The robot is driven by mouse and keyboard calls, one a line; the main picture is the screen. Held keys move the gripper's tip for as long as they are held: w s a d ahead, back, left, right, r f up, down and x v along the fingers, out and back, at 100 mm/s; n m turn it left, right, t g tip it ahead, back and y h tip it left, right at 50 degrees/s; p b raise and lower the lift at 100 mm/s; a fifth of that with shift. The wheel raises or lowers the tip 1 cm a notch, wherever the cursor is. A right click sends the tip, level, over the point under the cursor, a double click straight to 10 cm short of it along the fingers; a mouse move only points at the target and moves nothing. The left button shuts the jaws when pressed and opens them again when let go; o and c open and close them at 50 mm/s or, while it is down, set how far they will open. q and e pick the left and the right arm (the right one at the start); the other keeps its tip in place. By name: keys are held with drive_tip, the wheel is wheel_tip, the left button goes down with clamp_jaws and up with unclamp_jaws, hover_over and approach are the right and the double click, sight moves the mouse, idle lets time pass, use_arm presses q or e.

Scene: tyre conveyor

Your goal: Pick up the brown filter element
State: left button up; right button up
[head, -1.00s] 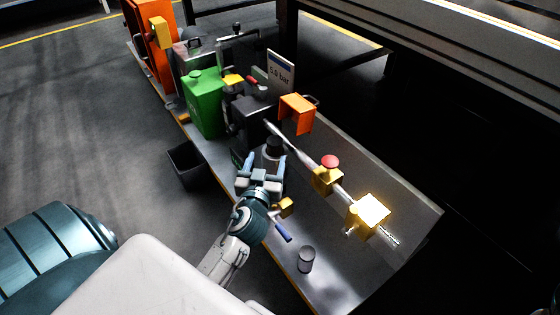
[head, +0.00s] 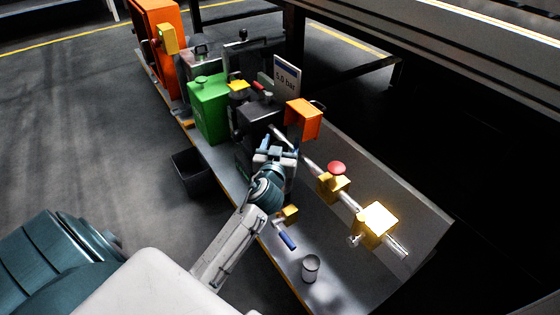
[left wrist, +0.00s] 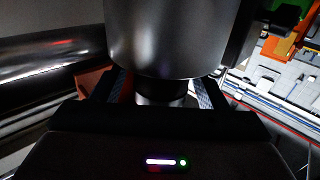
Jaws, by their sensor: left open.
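I cannot make out a brown filter element for certain in either view. My left gripper (head: 278,152) is open over the bench, beside the black unit, and its fingers point away from me. In the left wrist view a large grey metallic cylinder (left wrist: 170,38) with a narrower dark neck (left wrist: 160,91) stands in front of my left gripper (left wrist: 160,90). The neck shows between the two fingers; I cannot tell whether they touch it. A small reddish-brown patch (left wrist: 93,82) shows left of the fingers, partly hidden. My right gripper is not in view.
A bright pipe with yellow blocks (head: 376,224) and a red button (head: 337,168) runs along the right. A green canister (head: 209,108), orange bracket (head: 303,118) and pressure sign (head: 287,78) stand beyond. A grey cylinder (head: 310,268) and blue-handled valve (head: 287,240) are nearer.

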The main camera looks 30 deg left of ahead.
use_arm(q)
drive_tip(key=shift+w+a, duration=0.1)
drive_tip(key=shift+w, duration=0.15)
drive_tip(key=c, duration=1.1)
drive_tip(key=shift+r, duration=0.15)
